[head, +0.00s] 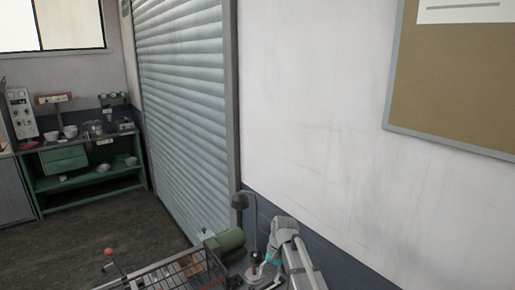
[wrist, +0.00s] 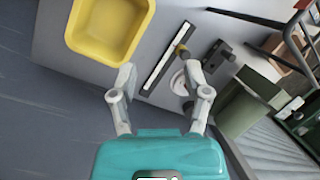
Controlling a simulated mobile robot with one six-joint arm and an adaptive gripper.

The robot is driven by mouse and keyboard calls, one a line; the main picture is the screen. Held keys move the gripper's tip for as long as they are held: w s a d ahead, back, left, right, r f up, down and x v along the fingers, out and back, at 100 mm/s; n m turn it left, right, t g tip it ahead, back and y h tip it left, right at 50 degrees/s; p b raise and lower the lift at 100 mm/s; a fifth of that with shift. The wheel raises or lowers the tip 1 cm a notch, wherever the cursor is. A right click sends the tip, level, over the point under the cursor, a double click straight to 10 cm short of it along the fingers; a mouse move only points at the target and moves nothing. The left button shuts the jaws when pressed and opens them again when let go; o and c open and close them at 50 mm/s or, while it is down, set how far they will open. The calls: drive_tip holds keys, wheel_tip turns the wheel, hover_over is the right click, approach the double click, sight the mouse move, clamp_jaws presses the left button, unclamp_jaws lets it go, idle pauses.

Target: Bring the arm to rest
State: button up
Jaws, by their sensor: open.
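My gripper (wrist: 160,74) is open in the wrist view, with its two pale fingers spread apart and nothing between them. Its teal body fills the bottom of that view. The fingers point over a grey surface (wrist: 72,40); I cannot tell their height above it. In the head view my pale arm shows at the bottom, right of centre, close to the wall. A small teal part of the gripper shows there, low in the picture, and the fingers are hard to make out.
A yellow tray (wrist: 148,42), empty where visible, lies beyond the left finger. A white round-based object (wrist: 179,83), a dark bar and a green bin-like object (wrist: 242,112) are near the right finger. A wire basket (head: 168,274) and green cylinder (head: 225,242) stand left of my arm.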

drive_tip(key=s+d+n+t+h, duration=0.2)
drive_tip(key=s+d+n+h, duration=0.1)
drive_tip(key=s+d, duration=0.95)
wheel_tip(320, 180, down, 11)
drive_tip(key=s+b, duration=0.2)
drive_tip(key=b, duration=0.8)
drive_tip(key=shift+d, duration=0.3)
drive_tip(key=shift+s+r, duration=0.1)
drive_tip(key=shift+r, duration=0.05)
